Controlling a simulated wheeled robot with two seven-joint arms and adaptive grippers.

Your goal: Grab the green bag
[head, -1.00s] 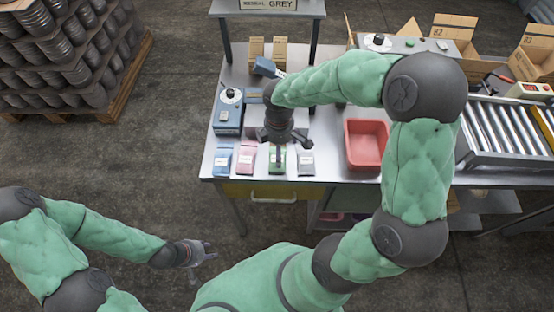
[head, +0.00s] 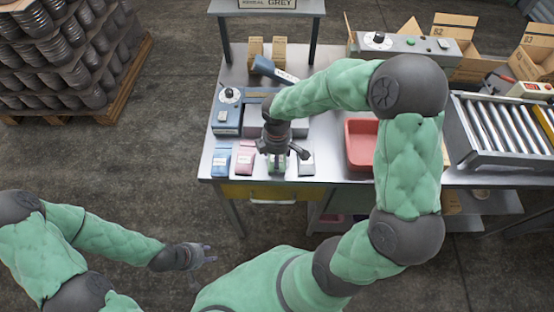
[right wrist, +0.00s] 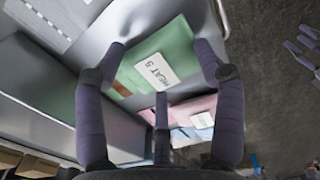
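The green bag (head: 278,167) lies near the front edge of the metal table, mostly hidden under my right gripper (head: 282,153) in the head view. In the right wrist view the green bag (right wrist: 165,50) shows a white label. The three fingers of the right gripper (right wrist: 160,70) are spread, two at the bag's sides and one at its near edge. I cannot tell whether they touch it. My left gripper (head: 203,256) hangs over the floor at lower left, open and empty.
A blue bag (head: 221,163) and a pink bag (head: 245,160) lie left of the green one, a grey bag (head: 306,164) right. A red bin (head: 353,160) stands further right, before a roller conveyor (head: 500,125). A blue device (head: 228,112) stands behind the bags.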

